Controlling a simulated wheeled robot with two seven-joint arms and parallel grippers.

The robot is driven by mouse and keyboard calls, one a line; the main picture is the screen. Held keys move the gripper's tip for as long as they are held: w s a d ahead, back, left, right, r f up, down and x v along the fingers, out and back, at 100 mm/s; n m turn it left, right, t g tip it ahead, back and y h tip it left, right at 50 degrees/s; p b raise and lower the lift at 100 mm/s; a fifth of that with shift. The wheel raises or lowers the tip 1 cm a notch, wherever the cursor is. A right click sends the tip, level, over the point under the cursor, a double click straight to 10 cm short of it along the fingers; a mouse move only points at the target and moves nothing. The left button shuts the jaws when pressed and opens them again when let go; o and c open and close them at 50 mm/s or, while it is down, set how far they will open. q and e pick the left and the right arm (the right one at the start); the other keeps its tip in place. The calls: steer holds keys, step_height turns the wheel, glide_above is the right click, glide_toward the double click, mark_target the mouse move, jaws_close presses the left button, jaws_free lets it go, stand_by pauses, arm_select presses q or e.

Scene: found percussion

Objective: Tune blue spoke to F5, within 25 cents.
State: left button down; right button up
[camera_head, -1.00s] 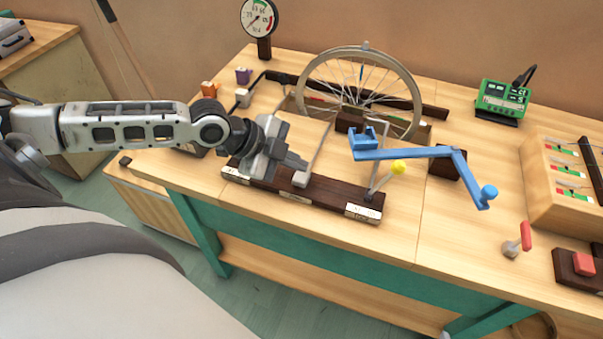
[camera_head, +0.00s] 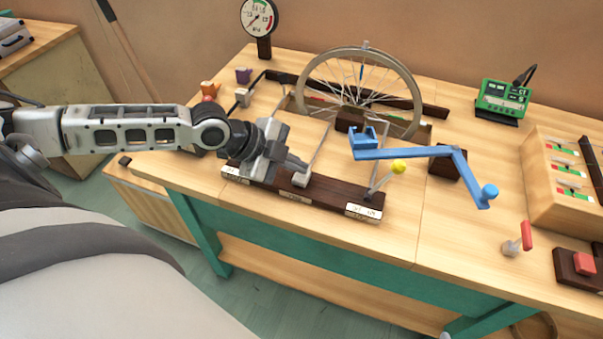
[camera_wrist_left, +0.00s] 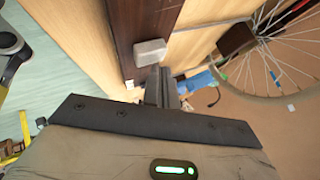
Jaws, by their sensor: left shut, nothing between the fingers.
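The spoked wheel (camera_head: 402,66) stands upright at the back of the bench. My left gripper (camera_head: 303,164) is shut and empty over the dark wooden base (camera_head: 330,193) in front of the wheel. Its tips are close to a grey block on a bent rod (camera_head: 299,179); the block also shows just beyond the fingers in the left wrist view (camera_wrist_left: 150,52). I cannot tell whether they touch. The green tuner (camera_head: 503,97) stands at the back right, its reading too small. My right gripper is out of view.
A blue crank (camera_head: 415,153) and a yellow-knobbed lever (camera_head: 398,167) stand right of the gripper. A round dial (camera_head: 258,18) is at the back left. A wooden box (camera_head: 562,180) and a red-handled piece (camera_head: 526,236) are at the right. The front middle bench is clear.

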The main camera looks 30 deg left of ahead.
mark_target(296, 176)
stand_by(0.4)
arm_select(q)
steer(key=shift+f+b, duration=0.35)
steer(key=shift+f, duration=0.3)
steer(key=shift+r, duration=0.1)
stand_by(0.5)
steer(key=shift+r+p, duration=0.95)
steer(key=shift+p, duration=0.1)
step_height(296, 176, up, 5)
steer(key=p, duration=0.5)
steer(key=shift+d+f, duration=0.1)
stand_by(2.0)
